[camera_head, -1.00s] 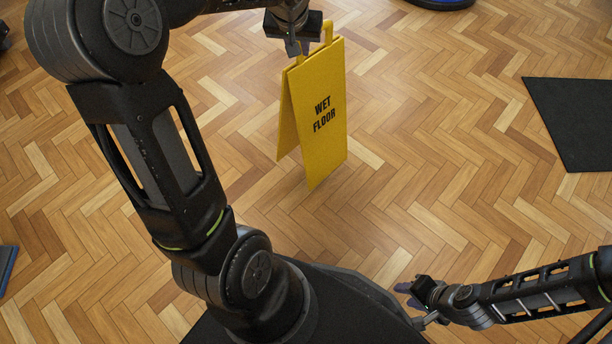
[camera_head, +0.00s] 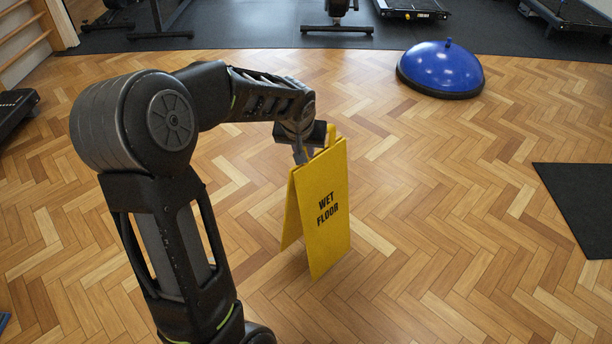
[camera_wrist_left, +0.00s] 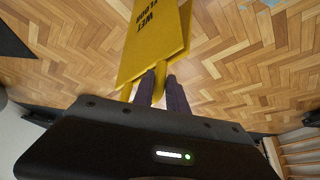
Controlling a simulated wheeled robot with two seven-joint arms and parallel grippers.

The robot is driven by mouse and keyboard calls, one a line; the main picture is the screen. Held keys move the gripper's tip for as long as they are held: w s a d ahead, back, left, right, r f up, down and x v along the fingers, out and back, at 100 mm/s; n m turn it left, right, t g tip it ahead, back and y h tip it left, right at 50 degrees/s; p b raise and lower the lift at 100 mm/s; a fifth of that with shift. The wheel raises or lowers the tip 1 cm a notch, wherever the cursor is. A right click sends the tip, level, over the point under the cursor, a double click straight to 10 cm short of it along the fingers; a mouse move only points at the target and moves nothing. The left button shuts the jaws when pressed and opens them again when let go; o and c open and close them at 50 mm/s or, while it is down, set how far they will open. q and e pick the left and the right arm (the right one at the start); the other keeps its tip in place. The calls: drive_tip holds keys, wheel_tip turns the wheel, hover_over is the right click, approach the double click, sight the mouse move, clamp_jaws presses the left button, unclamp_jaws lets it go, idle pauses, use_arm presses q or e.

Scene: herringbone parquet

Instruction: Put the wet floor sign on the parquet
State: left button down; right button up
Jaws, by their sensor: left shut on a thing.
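The yellow wet floor sign (camera_head: 322,225) hangs or stands upright in the middle of the head view, its two panels slightly spread like a tent. "WET FLOOR" is printed on the panel facing me. My left gripper (camera_head: 308,155) is above it, shut on the sign near its top handle. In the left wrist view the two fingers (camera_wrist_left: 160,88) meet the sign's top edge (camera_wrist_left: 155,55). The parquet (camera_head: 430,220) is below the sign. I cannot tell whether the sign's lower edges touch it. My right gripper is out of view.
A blue half-ball balance trainer (camera_head: 440,68) sits on the parquet at the back right. A black mat (camera_head: 585,205) lies at the right. Gym machines stand on dark flooring (camera_head: 250,30) at the back. The parquet around the sign is clear.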

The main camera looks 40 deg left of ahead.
sight(305, 166)
use_arm(q)
drive_tip(key=shift+w+r, duration=0.1)
drive_tip(key=shift+f+b, duration=0.9)
drive_tip(key=shift+f, duration=1.65)
drive_tip(key=shift+f, duration=0.1)
drive_tip(key=c, duration=1.3)
unclamp_jaws()
